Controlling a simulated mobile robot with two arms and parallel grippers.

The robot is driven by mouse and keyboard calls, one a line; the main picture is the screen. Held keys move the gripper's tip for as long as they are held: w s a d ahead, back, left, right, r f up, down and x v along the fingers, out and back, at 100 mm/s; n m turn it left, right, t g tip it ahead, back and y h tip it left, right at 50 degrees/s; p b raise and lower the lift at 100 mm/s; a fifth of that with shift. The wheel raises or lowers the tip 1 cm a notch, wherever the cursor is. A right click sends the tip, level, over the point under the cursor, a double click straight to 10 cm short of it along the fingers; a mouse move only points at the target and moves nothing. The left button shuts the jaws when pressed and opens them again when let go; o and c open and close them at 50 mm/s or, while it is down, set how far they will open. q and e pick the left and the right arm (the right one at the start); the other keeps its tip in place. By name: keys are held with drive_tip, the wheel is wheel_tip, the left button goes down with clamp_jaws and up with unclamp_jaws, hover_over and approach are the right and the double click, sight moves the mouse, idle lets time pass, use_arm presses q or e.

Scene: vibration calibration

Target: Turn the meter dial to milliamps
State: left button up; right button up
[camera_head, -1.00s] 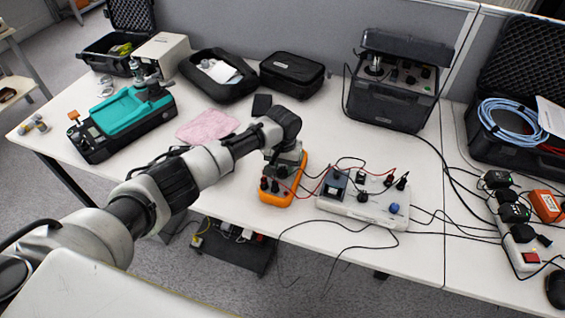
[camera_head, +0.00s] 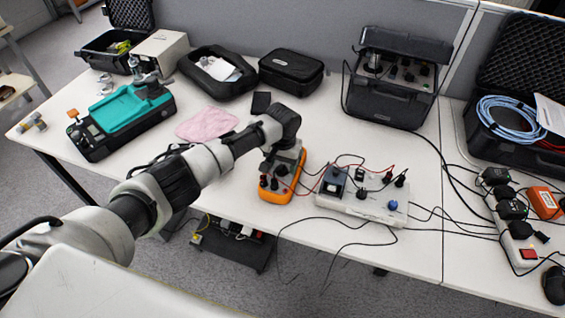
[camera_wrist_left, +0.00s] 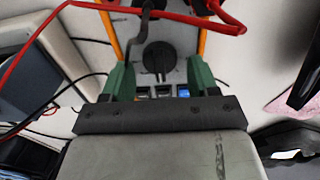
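The meter (camera_head: 274,195) is an orange-edged handheld unit with a grey face, lying on the white table near its front edge. Its dark round dial (camera_wrist_left: 158,58) shows in the left wrist view, with small buttons, one of them blue, nearer the gripper. My left gripper (camera_wrist_left: 161,72) is open above the meter face, one green finger on each side of the dial. I see a gap between the fingers and the dial, and cannot tell any contact. In the head view my arm hides part of the meter, including the dial. My right gripper is not in view.
Red and black leads (camera_wrist_left: 185,18) run from the meter to a white terminal box (camera_head: 345,206) beside it. A pink cloth (camera_head: 207,124), a teal instrument (camera_head: 128,112) and black cases stand behind. A power strip (camera_head: 520,245) lies at the right.

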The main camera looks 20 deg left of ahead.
sight(283, 165)
use_arm(q)
drive_tip(key=shift+r, duration=0.1)
wheel_tip(283, 165, up, 11)
idle(0.5)
drive_tip(key=shift+o, duration=0.3)
